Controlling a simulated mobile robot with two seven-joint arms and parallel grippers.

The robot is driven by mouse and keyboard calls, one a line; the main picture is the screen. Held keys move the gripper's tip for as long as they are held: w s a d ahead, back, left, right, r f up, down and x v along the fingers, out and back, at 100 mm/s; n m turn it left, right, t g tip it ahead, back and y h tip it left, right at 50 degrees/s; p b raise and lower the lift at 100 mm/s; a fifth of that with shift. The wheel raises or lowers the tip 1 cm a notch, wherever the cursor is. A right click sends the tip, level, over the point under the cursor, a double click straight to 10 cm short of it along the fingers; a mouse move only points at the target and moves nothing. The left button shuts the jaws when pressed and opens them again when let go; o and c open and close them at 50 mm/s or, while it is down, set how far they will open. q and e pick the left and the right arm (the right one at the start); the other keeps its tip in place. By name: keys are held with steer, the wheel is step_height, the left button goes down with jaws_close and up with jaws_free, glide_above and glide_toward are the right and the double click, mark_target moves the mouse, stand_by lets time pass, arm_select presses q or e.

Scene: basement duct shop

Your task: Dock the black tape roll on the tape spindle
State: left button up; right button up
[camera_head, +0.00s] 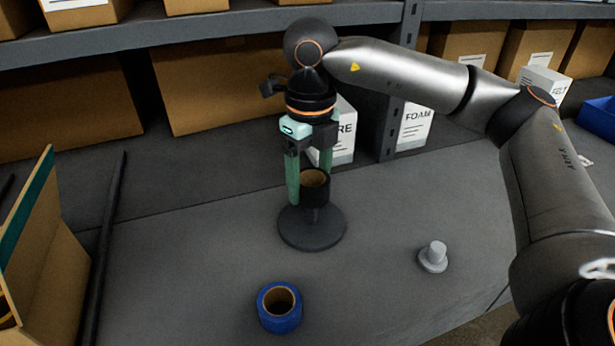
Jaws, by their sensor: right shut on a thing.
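The black tape roll (316,192) has a brown cardboard core and sits upright between the green fingers of my right gripper (308,180). The gripper points down and is shut on the roll. A dark stand with a wide round base (312,232), which looks like the tape spindle, is on the bench directly below. A short part of its post shows under the roll. I cannot tell whether the post enters the roll's core, as the roll hides its top. My left gripper is not in view.
A blue tape roll (279,308) lies at the front of the bench. A small grey peg on a round foot (433,258) stands to the right. White boxes (414,128) stand behind the gripper under a grey shelf (220,36). A cardboard box (40,260) is at left.

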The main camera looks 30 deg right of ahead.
mark_target(310, 205)
step_height(310, 205, down, 3)
steer(key=shift+f+b, duration=0.1)
steer(key=shift+b, duration=0.9)
steer(key=shift+f+b, duration=0.45)
steer(key=shift+f, duration=0.3)
arm_select(q)
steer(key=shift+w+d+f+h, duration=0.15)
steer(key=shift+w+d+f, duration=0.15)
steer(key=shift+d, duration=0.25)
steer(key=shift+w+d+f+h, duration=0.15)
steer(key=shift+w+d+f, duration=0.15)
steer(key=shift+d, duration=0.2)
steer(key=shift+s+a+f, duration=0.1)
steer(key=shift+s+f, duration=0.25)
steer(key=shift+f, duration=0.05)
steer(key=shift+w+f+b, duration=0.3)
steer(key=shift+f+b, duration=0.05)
steer(key=shift+b, duration=0.3)
arm_select(e)
steer(key=shift+f, duration=0.65)
steer(key=o, duration=1.1)
